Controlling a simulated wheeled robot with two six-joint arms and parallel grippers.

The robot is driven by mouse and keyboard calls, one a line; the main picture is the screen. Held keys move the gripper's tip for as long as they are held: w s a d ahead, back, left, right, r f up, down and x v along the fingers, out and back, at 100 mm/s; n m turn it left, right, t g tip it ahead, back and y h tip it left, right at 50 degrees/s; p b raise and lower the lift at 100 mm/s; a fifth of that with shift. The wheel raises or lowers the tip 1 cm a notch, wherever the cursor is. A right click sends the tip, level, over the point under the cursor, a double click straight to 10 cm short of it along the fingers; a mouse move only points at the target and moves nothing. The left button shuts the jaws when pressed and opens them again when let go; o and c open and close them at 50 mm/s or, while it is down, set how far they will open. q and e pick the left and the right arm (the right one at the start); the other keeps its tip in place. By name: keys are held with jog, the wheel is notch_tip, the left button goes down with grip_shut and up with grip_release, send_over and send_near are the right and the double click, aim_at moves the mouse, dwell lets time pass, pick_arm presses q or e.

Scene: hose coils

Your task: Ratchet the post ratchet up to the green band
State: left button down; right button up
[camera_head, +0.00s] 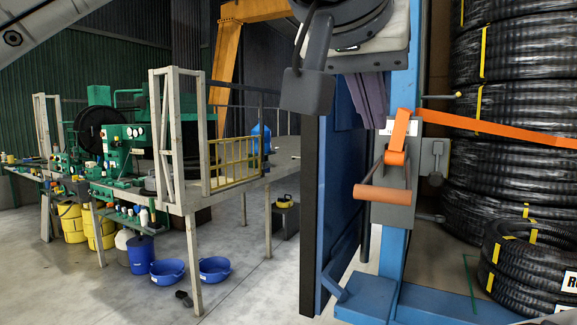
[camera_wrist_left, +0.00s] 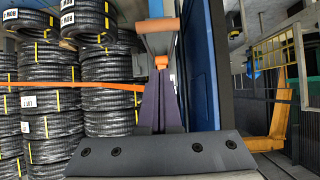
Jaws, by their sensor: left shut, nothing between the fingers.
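The post ratchet (camera_head: 397,170) is a grey body on the blue post, with an orange handle bar (camera_head: 383,193) sticking out toward me. An orange strap (camera_head: 500,128) runs from it to the right. In the left wrist view the orange handle (camera_wrist_left: 158,25) is just beyond the fingertips. My left gripper (camera_head: 375,118) points down just above and left of the ratchet, its purple fingers shut and empty. The fingers also show shut in the left wrist view (camera_wrist_left: 160,78). I cannot make out a green band on the ratchet. My right gripper is not in view.
Stacked black hose coils (camera_head: 510,100) stand right of the blue post (camera_head: 392,255), behind the strap. A blue panel (camera_head: 338,200) is left of the post. A workbench (camera_head: 180,200) with green machines stands farther left. Concrete floor between bench and post is mostly clear.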

pick_arm(q)
jog(key=w+d+f+p, duration=0.2)
jog(key=w+d+f, duration=0.2)
jog(key=w+f, duration=0.2)
jog(key=shift+w+d+f, duration=0.15)
jog(key=shift+w+f, duration=0.05)
jog(key=shift+f, duration=1.05)
